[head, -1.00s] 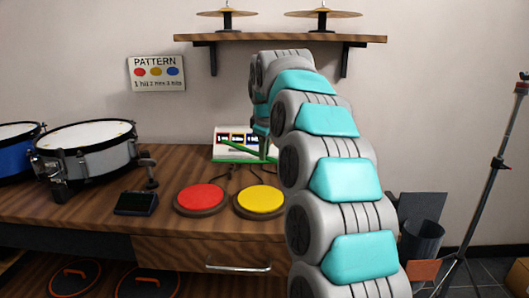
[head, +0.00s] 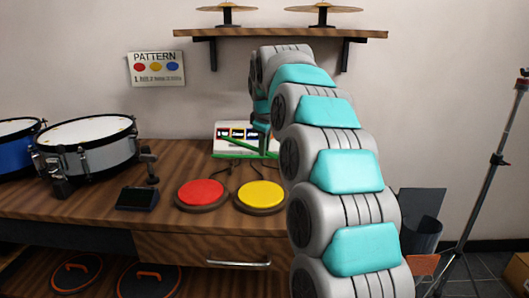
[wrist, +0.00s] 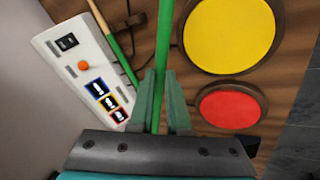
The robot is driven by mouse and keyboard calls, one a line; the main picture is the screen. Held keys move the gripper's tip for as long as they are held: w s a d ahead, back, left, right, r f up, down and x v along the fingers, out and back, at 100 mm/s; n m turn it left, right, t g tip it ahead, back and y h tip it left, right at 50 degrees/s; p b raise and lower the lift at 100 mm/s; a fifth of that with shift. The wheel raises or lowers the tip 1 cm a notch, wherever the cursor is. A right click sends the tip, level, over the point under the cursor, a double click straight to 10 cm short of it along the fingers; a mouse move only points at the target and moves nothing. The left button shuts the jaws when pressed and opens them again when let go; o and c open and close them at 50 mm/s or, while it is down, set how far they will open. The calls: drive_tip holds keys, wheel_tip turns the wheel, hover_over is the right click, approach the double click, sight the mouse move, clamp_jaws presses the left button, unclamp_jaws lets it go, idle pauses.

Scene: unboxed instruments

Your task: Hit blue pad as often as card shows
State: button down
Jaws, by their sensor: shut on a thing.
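My gripper (wrist: 162,100) is shut on a green stick (wrist: 164,50), which runs away from the fingers in the wrist view. The yellow pad (head: 260,195) and red pad (head: 202,193) lie on the bench; both also show in the wrist view, right of the stick. The blue pad is not visible; my arm covers the bench to the right of the yellow pad in the head view. The pattern card (head: 156,68) on the wall has red, yellow and blue dots in that order. Its small text is blurred now; earlier it reads 1 hit, 2 hits, 3 hits.
A white control box (wrist: 85,65) with an orange knob and three coloured squares stands behind the pads. Another stick (wrist: 115,45) with a green part lies beside it. A snare drum (head: 88,148) and dark device (head: 137,198) are left. A cymbal shelf (head: 280,33) hangs above.

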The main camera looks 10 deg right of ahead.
drive_tip(key=shift+f, duration=0.1)
wheel_tip(320, 180, down, 6)
drive_tip(key=shift+r+b, duration=0.15)
drive_tip(key=shift+b, duration=1.05)
wheel_tip(320, 180, up, 6)
drive_tip(key=shift+f+p, duration=0.25)
drive_tip(key=shift+p, duration=0.9)
drive_tip(key=shift+w, duration=0.1)
wheel_tip(320, 180, up, 5)
